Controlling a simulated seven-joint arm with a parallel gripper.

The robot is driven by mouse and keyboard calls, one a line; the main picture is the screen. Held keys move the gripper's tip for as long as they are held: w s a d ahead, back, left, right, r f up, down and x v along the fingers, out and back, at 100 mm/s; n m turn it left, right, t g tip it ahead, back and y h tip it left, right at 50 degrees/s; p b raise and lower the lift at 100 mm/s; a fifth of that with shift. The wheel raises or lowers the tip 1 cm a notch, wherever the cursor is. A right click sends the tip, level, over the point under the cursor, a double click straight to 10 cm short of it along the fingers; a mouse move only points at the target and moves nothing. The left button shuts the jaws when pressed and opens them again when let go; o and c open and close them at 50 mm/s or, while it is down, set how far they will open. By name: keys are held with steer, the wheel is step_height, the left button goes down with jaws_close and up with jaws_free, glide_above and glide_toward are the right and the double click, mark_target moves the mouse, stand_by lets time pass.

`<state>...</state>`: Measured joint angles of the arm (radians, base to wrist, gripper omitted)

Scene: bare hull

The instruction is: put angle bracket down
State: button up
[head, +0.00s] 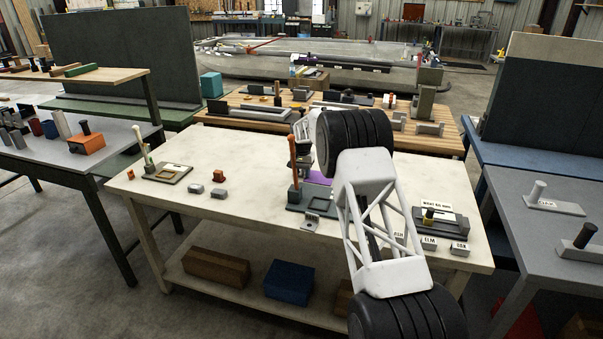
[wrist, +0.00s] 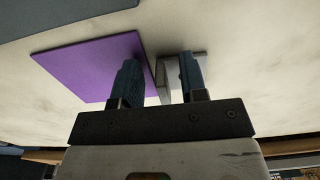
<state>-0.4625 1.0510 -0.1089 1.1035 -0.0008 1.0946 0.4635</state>
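The grey angle bracket (wrist: 162,80) shows in the wrist view between and behind my fingers, just right of a purple mat (wrist: 85,62). My gripper (wrist: 160,78) has its two blue-grey fingers apart, one on each side of the bracket's upright wall. A strip of background shows between the left finger and that wall. The right finger hides part of the bracket, and whether it touches is unclear. In the head view, a small part of the purple mat (head: 320,178) shows beside my arm. My gripper and the bracket are largely hidden there.
On the cream worktable (head: 245,215), a grey fixture with an orange post (head: 294,172) stands left of my arm. Small labelled blocks (head: 429,243) and a dark fixture (head: 440,219) lie to the right. A green-grey tray (head: 167,173) is at left. The front left tabletop is mostly clear.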

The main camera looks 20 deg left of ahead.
steer(key=shift+c, duration=0.3)
jaws_close()
steer(key=shift+r, duration=0.15)
steer(key=shift+r, duration=4.85)
